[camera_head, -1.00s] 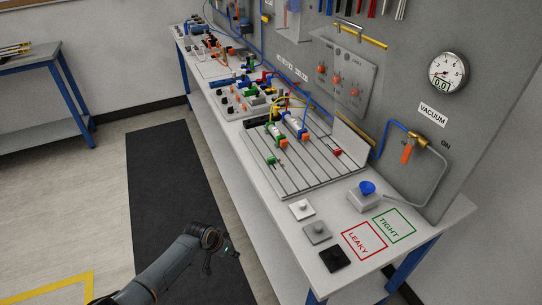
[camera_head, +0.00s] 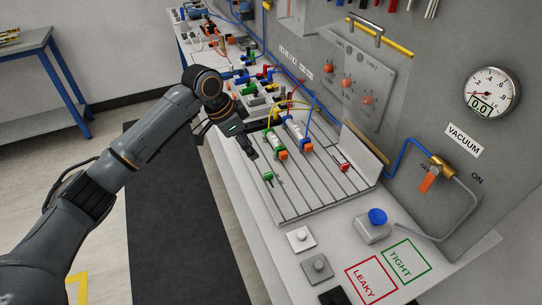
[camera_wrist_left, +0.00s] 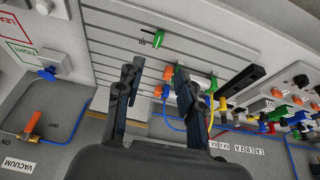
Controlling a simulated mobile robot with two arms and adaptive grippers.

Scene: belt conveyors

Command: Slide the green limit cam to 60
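The green limit cam (camera_head: 268,176) is a small green block on the slotted grey plate (camera_head: 300,211), near the plate's left edge. In the left wrist view the green cam (camera_wrist_left: 157,40) sits on a slot line beyond my fingertips, with a small dark marking beside it that I cannot read for certain. My left gripper (camera_head: 258,138) is over the back left of the plate, behind the cam and apart from it. In the left wrist view its fingers (camera_wrist_left: 155,70) are spread with nothing between them. My right gripper is not in view.
White cylinders with green and orange ends (camera_head: 296,132), with blue and yellow hoses, stand right of my left gripper. A red block (camera_head: 344,167) sits at the plate's right. The plate's front is clear.

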